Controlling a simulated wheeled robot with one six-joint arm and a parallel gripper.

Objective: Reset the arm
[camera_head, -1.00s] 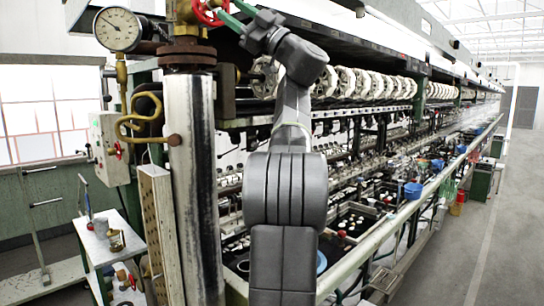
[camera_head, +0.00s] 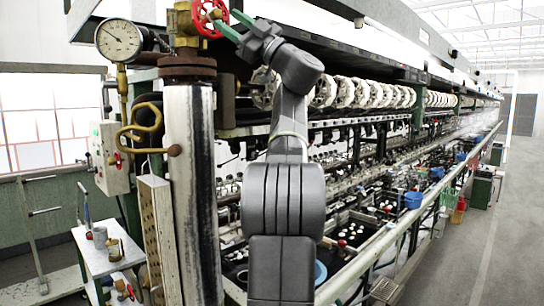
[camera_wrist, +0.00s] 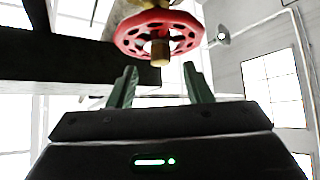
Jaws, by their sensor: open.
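My gripper (camera_head: 232,23) is raised at the top of the head view, beside a red valve wheel (camera_head: 210,16) on the brass valve atop the steam pipe. Its two green fingers are apart. In the wrist view, my gripper (camera_wrist: 158,88) is open with nothing between its fingers. The red valve wheel (camera_wrist: 135,40) shows just beyond the fingertips, with its brass stem end facing me. I cannot tell for certain whether a fingertip touches the wheel, but a gap shows in the wrist view.
A pressure gauge (camera_head: 119,41) and a vertical pipe (camera_head: 192,190) stand left of my arm. The long reeling machine with white reels (camera_head: 370,95) runs along the right. A white side table (camera_head: 108,250) is at lower left.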

